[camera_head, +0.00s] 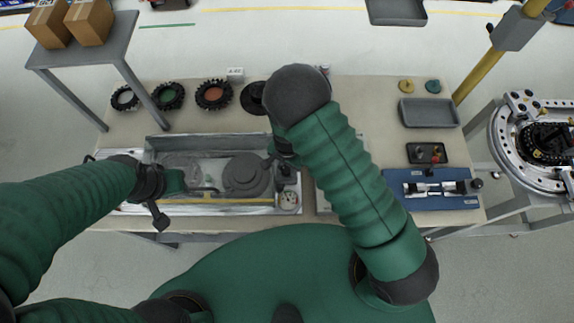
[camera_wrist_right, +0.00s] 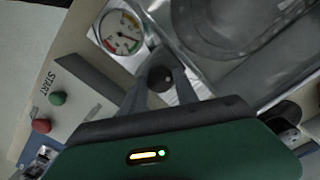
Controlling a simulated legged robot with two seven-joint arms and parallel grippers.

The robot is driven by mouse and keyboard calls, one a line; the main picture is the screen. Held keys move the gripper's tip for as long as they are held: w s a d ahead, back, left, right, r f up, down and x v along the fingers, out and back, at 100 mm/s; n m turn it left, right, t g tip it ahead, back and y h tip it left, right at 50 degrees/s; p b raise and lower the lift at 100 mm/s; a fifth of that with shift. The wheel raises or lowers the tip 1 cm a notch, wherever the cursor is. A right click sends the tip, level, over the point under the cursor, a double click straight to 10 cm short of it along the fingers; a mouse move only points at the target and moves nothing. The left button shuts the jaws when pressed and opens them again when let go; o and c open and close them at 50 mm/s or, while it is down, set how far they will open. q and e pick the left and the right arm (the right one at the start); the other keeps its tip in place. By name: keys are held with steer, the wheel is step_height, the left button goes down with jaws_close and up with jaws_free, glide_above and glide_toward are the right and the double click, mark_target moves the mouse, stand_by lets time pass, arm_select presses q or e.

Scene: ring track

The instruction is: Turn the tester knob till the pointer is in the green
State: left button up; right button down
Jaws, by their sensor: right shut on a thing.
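The tester is a long grey trough (camera_head: 160,149) on the bench, with clear and grey round parts inside. Its small round dial (camera_head: 289,199) sits at the trough's right end and shows larger in the right wrist view (camera_wrist_right: 120,33). The dial has a coloured rim and a thin reddish pointer; I cannot tell surely which colour the pointer is on. My right gripper (camera_wrist_right: 160,82) is shut on the dark knob (camera_wrist_right: 160,77) beside the dial. My left gripper (camera_head: 176,183) is over the trough's left part; its fingers are not clear.
A plate with START lettering, a green button (camera_wrist_right: 57,98) and a red button (camera_wrist_right: 41,126) lies left of the knob in the wrist view. Black wheels (camera_head: 213,95) stand along the bench's back. A blue tray (camera_head: 435,202) and a grey tray (camera_head: 430,112) are at right.

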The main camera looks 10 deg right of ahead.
mark_target(286, 168)
stand_by(0.3)
steer(key=c, duration=1.2)
jaws_free()
steer(key=shift+a, duration=0.1)
step_height(286, 168, up, 17)
steer(key=p, duration=1.4)
steer(key=shift+p, duration=0.3)
steer(key=shift+w+f, duration=0.1)
steer(key=shift+w, duration=0.05)
